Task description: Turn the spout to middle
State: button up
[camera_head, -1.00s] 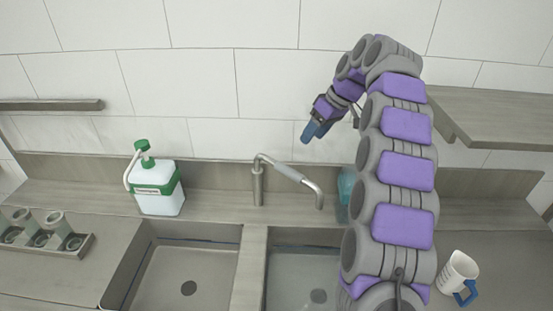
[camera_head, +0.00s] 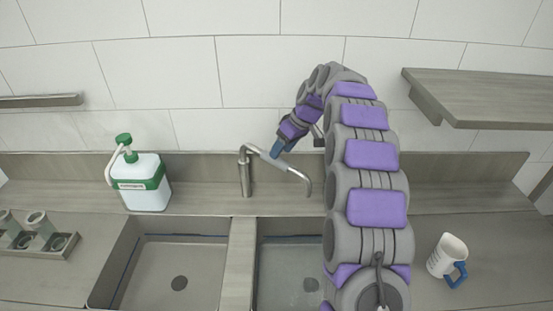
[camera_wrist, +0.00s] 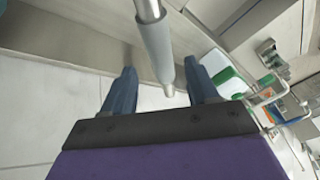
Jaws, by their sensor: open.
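The metal spout (camera_head: 286,167) rises from a post behind the sinks and points to the right, its bent tip hanging over the right basin. It has a grey sleeve along its arm. My gripper (camera_head: 279,150) is just above and behind the sleeve. In the wrist view, the spout (camera_wrist: 155,40) reaches down between the two blue fingers of my gripper (camera_wrist: 158,92). The fingers are open, with clear gaps on both sides of the spout. Whether either finger touches it, I cannot tell.
The left basin (camera_head: 160,262) and right basin (camera_head: 275,280) lie below the spout, with a divider (camera_head: 238,265) between. A shelf (camera_head: 490,95) juts out at upper right.

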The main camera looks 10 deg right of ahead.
jog(key=x, duration=0.3)
jog(key=shift+d+f, duration=0.1)
jog(key=shift+f, duration=0.2)
jog(key=shift+a+f, duration=0.3)
jog(key=shift+a, duration=0.3)
jog(key=shift+d, duration=0.3)
jog(key=c, duration=0.4)
jog(key=shift+a, duration=0.1)
grip_shut()
